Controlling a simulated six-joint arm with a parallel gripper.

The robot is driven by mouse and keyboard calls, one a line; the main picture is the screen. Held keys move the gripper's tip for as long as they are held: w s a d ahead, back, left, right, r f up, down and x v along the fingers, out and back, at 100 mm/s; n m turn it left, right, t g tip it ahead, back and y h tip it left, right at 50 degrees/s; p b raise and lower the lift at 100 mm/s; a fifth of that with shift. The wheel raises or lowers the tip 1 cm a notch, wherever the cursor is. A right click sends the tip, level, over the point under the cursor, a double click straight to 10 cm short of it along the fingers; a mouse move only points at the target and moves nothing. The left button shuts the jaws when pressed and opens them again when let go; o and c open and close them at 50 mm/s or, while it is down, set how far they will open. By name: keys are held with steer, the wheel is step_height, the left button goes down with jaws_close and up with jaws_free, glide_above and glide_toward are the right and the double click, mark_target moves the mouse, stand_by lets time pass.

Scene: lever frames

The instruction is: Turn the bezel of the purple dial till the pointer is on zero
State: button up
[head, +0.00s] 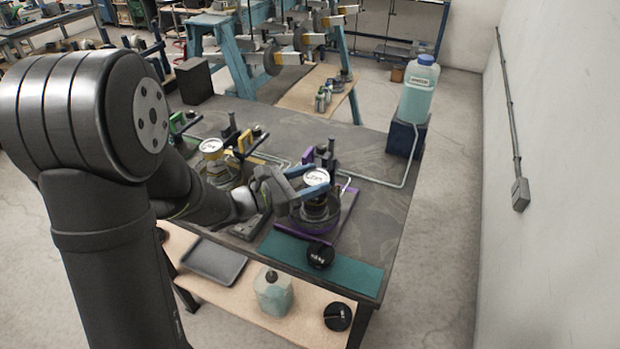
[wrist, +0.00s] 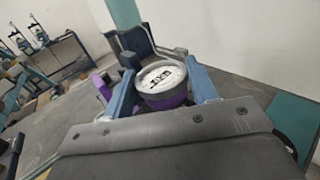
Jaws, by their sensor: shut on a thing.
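The purple dial (wrist: 162,78) shows in the wrist view with a white face, dark markings and a purple body below a grey bezel. In the head view the dial (head: 316,178) stands on a purple-edged fixture (head: 345,212) near the right front of the bench. My gripper (head: 308,183) has its blue fingers on either side of the dial; in the wrist view the fingers (wrist: 165,88) flank the bezel. It is shut on the bezel. The pointer and the zero are too small to read.
A yellow fixture with a similar dial (head: 211,147) stands to the left. A black round object (head: 320,254) lies on the teal mat (head: 358,275) at the front edge. A large pale-blue bottle (head: 419,88) stands at the back right. Bare bench top lies right of the purple fixture.

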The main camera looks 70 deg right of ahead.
steer(key=n+t+h, duration=0.1)
steer(key=t, duration=0.1)
steer(key=n+t+h, duration=0.1)
steer(key=n+t, duration=0.1)
steer(key=n+t+h, duration=0.1)
steer(key=t, duration=0.1)
steer(key=shift+s+a+n+t, duration=0.15)
steer(key=shift+s+n+t, duration=0.25)
steer(key=shift+r+n+t+h, duration=0.1)
steer(key=shift+n+t+h, duration=0.3)
steer(key=shift+n+t, duration=0.6)
steer(key=shift+t, duration=0.7)
steer(key=o, duration=1)
steer(key=shift+a, duration=0.15)
steer(key=a, duration=1.1)
steer(key=w+a, duration=0.1)
steer(key=a, duration=0.5)
steer(key=shift+w+a, duration=0.1)
